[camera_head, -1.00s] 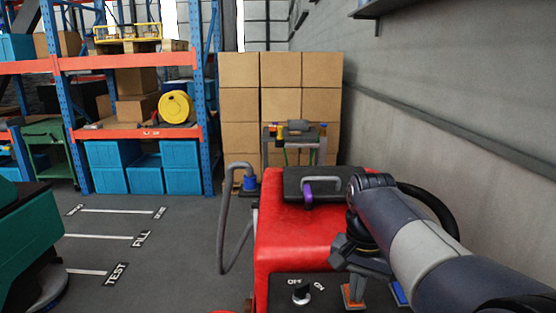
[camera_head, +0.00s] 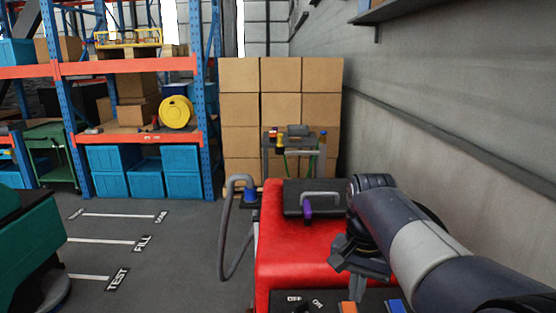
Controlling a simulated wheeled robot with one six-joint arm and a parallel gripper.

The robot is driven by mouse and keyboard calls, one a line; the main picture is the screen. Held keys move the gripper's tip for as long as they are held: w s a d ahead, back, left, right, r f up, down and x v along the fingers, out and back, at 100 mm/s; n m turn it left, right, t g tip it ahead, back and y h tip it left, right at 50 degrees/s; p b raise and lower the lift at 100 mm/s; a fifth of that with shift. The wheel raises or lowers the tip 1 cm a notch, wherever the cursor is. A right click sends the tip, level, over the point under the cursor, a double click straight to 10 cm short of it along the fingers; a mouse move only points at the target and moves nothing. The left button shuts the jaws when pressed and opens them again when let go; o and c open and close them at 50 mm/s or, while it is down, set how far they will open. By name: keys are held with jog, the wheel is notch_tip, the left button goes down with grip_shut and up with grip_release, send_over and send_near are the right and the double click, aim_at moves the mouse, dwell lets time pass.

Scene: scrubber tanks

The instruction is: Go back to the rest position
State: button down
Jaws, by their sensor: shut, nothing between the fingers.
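My gripper (camera_head: 358,270) is at the lower right in the head view, at the end of my arm. Its fingers are together with nothing between them. It hangs above the right front part of the red scrubber tank (camera_head: 295,245), and I cannot tell its exact height over it. A black lid (camera_head: 330,190) with a grey handle and a purple latch lies on top of the tank.
A grey hose (camera_head: 228,235) with a blue end hangs left of the tank. A front panel (camera_head: 300,303) has a switch, an orange part and a blue part. A teal machine (camera_head: 30,240) stands left. A wall (camera_head: 450,130) bounds the right. Floor between is free.

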aim_at(353, 309)
notch_tip(353, 309, down, 6)
jog(key=b, duration=0.6)
jog(key=shift+r, duration=0.15)
notch_tip(353, 309, up, 9)
jog(key=s+p, duration=0.2)
jog(key=p, duration=0.5)
jog(key=shift+s+f+n, duration=0.2)
jog(key=shift+s+n, duration=0.1)
jog(key=shift+n, duration=0.1)
jog(key=shift+d, duration=0.1)
